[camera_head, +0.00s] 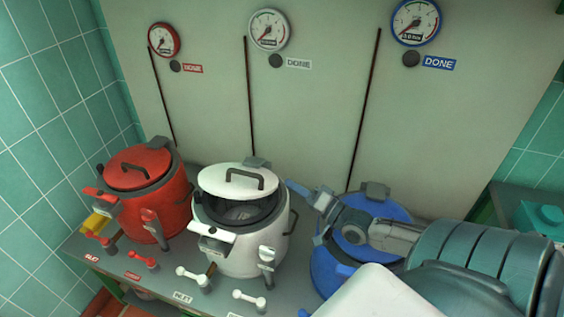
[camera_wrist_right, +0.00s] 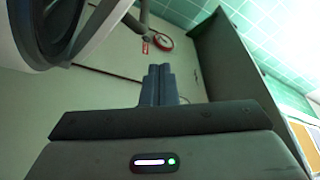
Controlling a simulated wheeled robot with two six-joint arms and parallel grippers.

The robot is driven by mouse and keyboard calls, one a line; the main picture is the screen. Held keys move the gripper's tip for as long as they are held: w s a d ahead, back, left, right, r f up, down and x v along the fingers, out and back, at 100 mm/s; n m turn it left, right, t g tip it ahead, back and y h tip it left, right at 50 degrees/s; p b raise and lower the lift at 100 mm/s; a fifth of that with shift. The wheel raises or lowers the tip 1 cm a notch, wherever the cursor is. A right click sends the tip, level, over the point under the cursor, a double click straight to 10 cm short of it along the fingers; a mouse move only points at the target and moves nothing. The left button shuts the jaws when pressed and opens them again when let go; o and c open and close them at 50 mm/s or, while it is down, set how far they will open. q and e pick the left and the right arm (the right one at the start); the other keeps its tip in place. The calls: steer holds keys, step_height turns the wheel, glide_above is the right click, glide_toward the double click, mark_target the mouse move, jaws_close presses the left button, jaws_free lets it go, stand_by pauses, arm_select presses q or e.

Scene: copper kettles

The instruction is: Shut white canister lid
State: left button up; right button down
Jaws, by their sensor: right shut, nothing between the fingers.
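The white canister (camera_head: 228,248) stands in the middle of the counter. Its white lid (camera_head: 262,184) with a dark handle is tilted up on the rear hinge, and the dark inside shows below it. My right gripper (camera_head: 298,187) is just right of the lid, pointing left, above the gap between the white and blue canisters. Its fingers are together and empty, and they also show in the right wrist view (camera_wrist_right: 158,82). A white and dark round part of a canister fills that view's upper left. My left gripper is not in view.
A red canister (camera_head: 164,208) stands on the left, lid down. A blue canister (camera_head: 330,266) on the right is partly hidden behind my right arm. The panel (camera_head: 310,100) behind carries red, white and blue gauges. White levers (camera_head: 190,275) lie along the counter's front.

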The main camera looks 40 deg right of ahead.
mark_target(223, 192)
steer(key=w+n+g+p, duration=0.2)
steer(key=w+a+r+n+g+p, duration=0.1)
steer(key=w+g+p, duration=0.1)
steer(key=w, duration=0.1)
steer(key=w+a+r+n+g+p, duration=0.1)
steer(key=w+n+p, duration=0.1)
steer(key=p, duration=0.1)
steer(key=shift+w+a+r+n+g, duration=0.1)
steer(key=shift+w+r+n+g, duration=0.05)
steer(key=shift+w+n+g, duration=0.2)
steer(key=w+a+r+n+g+y+p, duration=0.1)
steer(key=a+r+n+g+y+p, duration=0.1)
steer(key=a+r+n+g+p, duration=0.45)
steer(key=shift+n+g, duration=0.3)
steer(key=shift+n, duration=0.5)
steer(key=b+x, duration=0.6)
steer(key=x, duration=0.1)
steer(key=b+x, duration=0.3)
steer(key=shift+d+f, duration=0.3)
steer(key=shift+f, duration=0.25)
steer(key=shift+s+a+f+b, duration=0.1)
steer(key=shift+a+f+b, duration=0.15)
steer(key=shift+f+b, duration=0.8)
steer(key=shift+s+a+f+b, duration=0.15)
steer(key=shift+s+f+b, duration=0.05)
steer(key=shift+f+b, duration=0.4)
